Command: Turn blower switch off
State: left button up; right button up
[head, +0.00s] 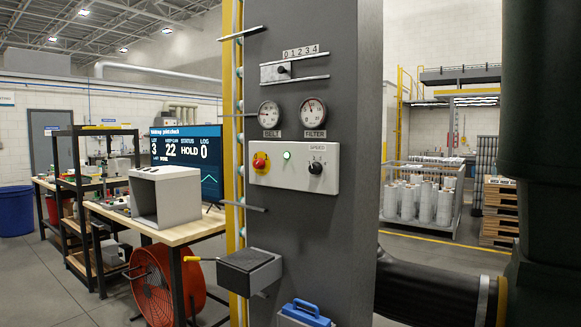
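A pale control panel (294,167) is mounted on the dark grey machine column (330,230) in the middle of the head view. It carries a red and yellow rotary switch (260,162) at its left. A lit green lamp (286,155) is at its centre. A black knob (315,168) marked SPEED is at its right. No label reading "blower" is legible, and the exact switch position is too small to tell. Neither gripper is in view.
Above the panel are two gauges, BELT (270,114) and FILTER (313,112), and a lever plate (294,68) marked 0 to 4. A dark box (249,270) juts out below. A black hose (430,285) runs right. A workbench (180,232) stands left.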

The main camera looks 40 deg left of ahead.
aim_at(260, 163)
jog(key=u, duration=1.35)
